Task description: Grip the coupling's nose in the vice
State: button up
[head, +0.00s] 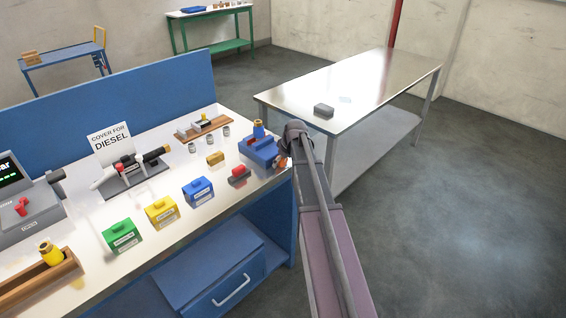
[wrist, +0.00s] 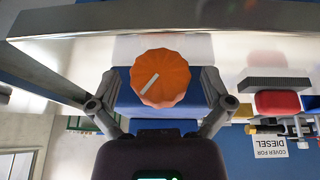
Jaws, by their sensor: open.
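The blue vice (head: 258,152) stands at the right end of the bench. A coupling with a brass-yellow top (head: 258,125) stands upright at the vice's jaws; whether they touch its nose cannot be told. The vice's orange ribbed knob (wrist: 160,78) faces the wrist camera, its white mark slanting. The knob also shows partly behind my arm in the head view (head: 282,163). My gripper (wrist: 160,104) is open, with one finger on each side of the knob, apart from it. The coupling is out of sight in the wrist view.
Blue, yellow and green boxes (head: 197,191) line the bench front, with a red piece (head: 239,172) close left of the vice. A wooden tray (head: 22,285) holds another brass-yellow part. A steel table (head: 375,80) stands behind right; floor right is clear.

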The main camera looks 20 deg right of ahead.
jog(key=c, duration=1.1)
jog(key=shift+c, duration=0.2)
jog(key=shift+w+d+m+g+y, duration=0.1)
jog(key=shift+m+g+y, duration=0.2)
jog(key=shift+y, duration=0.5)
jog(key=shift+g+y+b, duration=0.3)
jog(key=shift+y, duration=0.5)
jog(key=o, duration=1.1)
jog(key=shift+o, duration=0.2)
